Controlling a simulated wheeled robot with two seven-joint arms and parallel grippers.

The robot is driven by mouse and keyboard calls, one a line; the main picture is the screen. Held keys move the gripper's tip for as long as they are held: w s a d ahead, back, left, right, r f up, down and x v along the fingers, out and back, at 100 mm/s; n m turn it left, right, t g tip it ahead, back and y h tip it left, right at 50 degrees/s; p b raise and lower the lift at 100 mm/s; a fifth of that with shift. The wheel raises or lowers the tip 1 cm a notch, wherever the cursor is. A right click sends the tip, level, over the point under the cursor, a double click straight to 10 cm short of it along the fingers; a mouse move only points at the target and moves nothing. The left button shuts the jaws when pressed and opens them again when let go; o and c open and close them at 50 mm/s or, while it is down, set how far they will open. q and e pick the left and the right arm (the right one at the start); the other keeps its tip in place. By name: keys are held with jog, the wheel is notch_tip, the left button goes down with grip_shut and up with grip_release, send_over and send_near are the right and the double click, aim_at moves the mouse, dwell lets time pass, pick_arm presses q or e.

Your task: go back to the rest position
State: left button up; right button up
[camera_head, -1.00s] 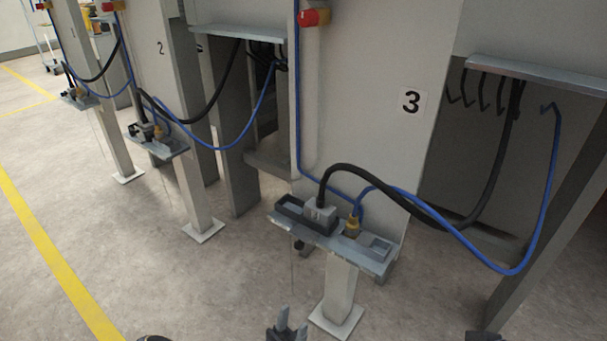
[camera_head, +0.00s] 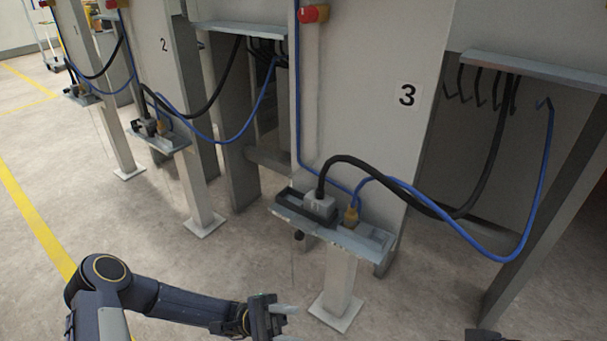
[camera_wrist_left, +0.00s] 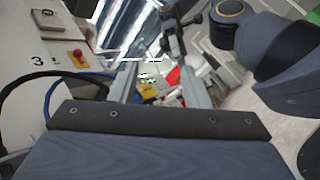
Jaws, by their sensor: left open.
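My left gripper (camera_head: 284,322) is at the bottom middle of the head view, its arm coming in from the lower left. Its fingers point right, apart and empty, in front of and below the bracket shelf (camera_head: 370,246) of station 3. In the left wrist view the two fingers (camera_wrist_left: 164,86) stand apart with nothing between them. My right gripper cannot be made out; only a small dark piece shows at the bottom right edge of the head view.
The shelf holds a grey connector (camera_head: 319,205) with a black cable and a yellow connector (camera_head: 351,216) with a blue hose. Both lines loop right to hooks under a ledge (camera_head: 535,72). A post (camera_head: 338,285) supports the shelf. Open floor lies left, with a yellow line (camera_head: 35,222).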

pick_arm(q)
jog(key=s+a+r+n+t+y, duration=0.1)
jog(key=s+a+r+t+y, duration=0.35)
jog(key=a+t+y, duration=0.5)
jog(key=s+a+r+t+y, duration=0.4)
jog(key=s+a+t+y, duration=0.2)
jog(key=a+t+y, duration=0.3)
notch_tip(320, 180, up, 36)
jog(key=p, duration=3.6)
jog(key=shift+w+d+r+t+p, duration=0.15)
jog(key=shift+d+r+t+p, duration=0.05)
jog(key=shift+d+t+p, duration=0.15)
